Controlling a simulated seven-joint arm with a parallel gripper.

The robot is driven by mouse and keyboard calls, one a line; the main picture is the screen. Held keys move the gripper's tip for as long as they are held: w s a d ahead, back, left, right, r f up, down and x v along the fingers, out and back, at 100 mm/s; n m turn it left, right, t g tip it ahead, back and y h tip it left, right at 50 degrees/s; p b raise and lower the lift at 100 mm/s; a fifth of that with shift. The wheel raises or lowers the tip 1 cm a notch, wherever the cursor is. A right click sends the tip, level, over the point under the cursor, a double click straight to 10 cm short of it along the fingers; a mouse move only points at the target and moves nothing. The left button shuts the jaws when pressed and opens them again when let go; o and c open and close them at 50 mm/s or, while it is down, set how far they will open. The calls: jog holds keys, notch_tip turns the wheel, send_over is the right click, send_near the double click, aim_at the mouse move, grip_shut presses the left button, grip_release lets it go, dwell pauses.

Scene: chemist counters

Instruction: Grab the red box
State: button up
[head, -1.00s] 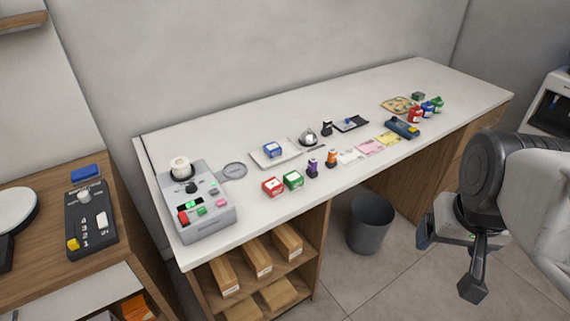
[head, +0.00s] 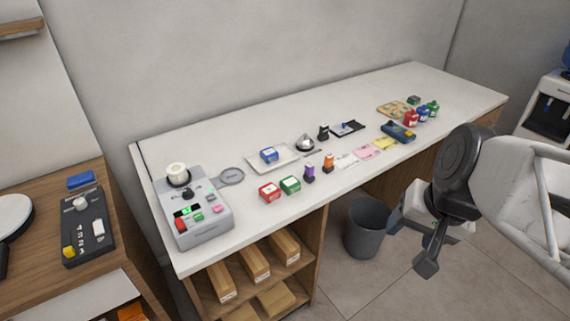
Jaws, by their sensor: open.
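The red box (head: 270,193) is small with a white label. It sits near the front edge of the white counter (head: 225,130), left of the green box (head: 290,185) and close beside it. My gripper (head: 411,243) is at the right, in front of the counter and well away from the red box. Its jaws are open, pointing down, with no object seen between them.
A grey device (head: 195,215) stands left of the red box. A tray (head: 285,157) with a blue box (head: 269,155) lies behind it. A purple bottle (head: 310,174) and an orange bottle (head: 328,163) stand to the right. A bin (head: 366,230) is on the floor.

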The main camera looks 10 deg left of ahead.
aim_at(273, 191)
jog(key=w+a+f+m+t+y, duration=0.1)
jog(key=w+a+f+m+y, duration=0.1)
jog(key=w+a+m+y, duration=0.25)
jog(key=w+a+f+m+y, duration=0.1)
jog(key=w+a+f+m, duration=0.15)
jog(key=w+a, duration=0.4)
jog(key=w+a+f+m+t+y, duration=0.1)
jog(key=w+a+f+m+y, duration=0.2)
jog(key=a, duration=0.5)
jog(key=w+a+f+m+t, duration=0.1)
jog(key=w+a+f+m, duration=0.1)
jog(key=w+f+m, duration=0.1)
jog(key=w+a+f+m+t, duration=0.1)
jog(key=w+a+f+m, duration=0.2)
jog(key=f+m, duration=0.2)
jog(key=w+a+f+m+t, duration=0.2)
jog(key=w+f+m, duration=0.1)
jog(key=f+m, duration=0.2)
jog(key=shift+w+a+m, duration=0.25)
jog(key=shift+a+m, duration=0.05)
jog(key=shift+m, duration=0.3)
jog(key=shift+w+f+h, duration=0.1)
jog(key=shift+h, duration=0.15)
jog(key=shift+x, duration=1.2)
jog(key=shift+a, duration=0.15)
